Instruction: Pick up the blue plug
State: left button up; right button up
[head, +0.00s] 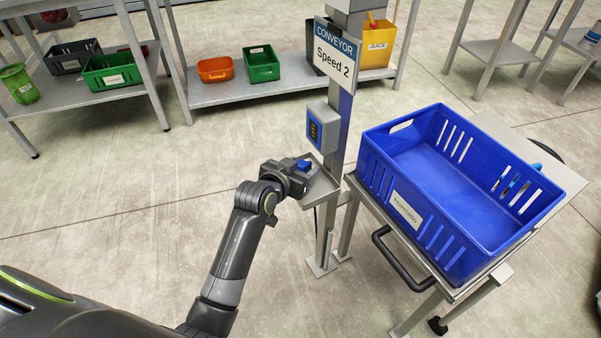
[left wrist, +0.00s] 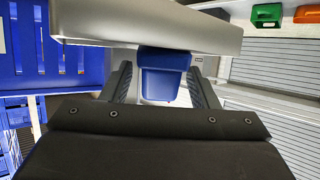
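The blue plug (head: 304,165) shows as a small blue block at the small grey shelf on the conveyor post. In the left wrist view the blue plug (left wrist: 165,82) is between the two dark fingers of my left gripper (left wrist: 164,88). A narrow gap shows on each side of it, so the fingers look open around it and not pressed on it. In the head view my left gripper (head: 300,178) reaches the shelf from the left, and its fingers are partly hidden. My right gripper is not in view.
The small grey shelf (head: 323,191) is fixed to the post under a blue-grey control box (head: 322,127) and a "Speed 2" sign (head: 335,55). A large blue crate (head: 385,190) stands on a table close to the right. Open floor lies to the left.

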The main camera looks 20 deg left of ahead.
aim_at(299, 165)
pick_arm(q)
jog(key=c, duration=1.1)
jog(key=shift+o, duration=0.2)
jog(key=shift+r, duration=0.5)
jog(key=r+p, duration=0.1)
jog(key=r, duration=0.1)
jog(key=shift+s+a+r+p, duration=0.1)
jog(key=shift+s+r+p, duration=0.2)
jog(key=shift+s+p, duration=0.1)
jog(key=s+a, duration=0.1)
jog(key=s, duration=0.7)
jog(key=s+a+p, duration=0.1)
jog(key=s+a, duration=0.1)
jog(key=s, duration=0.6)
jog(key=shift+s+a, duration=0.25)
jog(key=shift+s, duration=0.15)
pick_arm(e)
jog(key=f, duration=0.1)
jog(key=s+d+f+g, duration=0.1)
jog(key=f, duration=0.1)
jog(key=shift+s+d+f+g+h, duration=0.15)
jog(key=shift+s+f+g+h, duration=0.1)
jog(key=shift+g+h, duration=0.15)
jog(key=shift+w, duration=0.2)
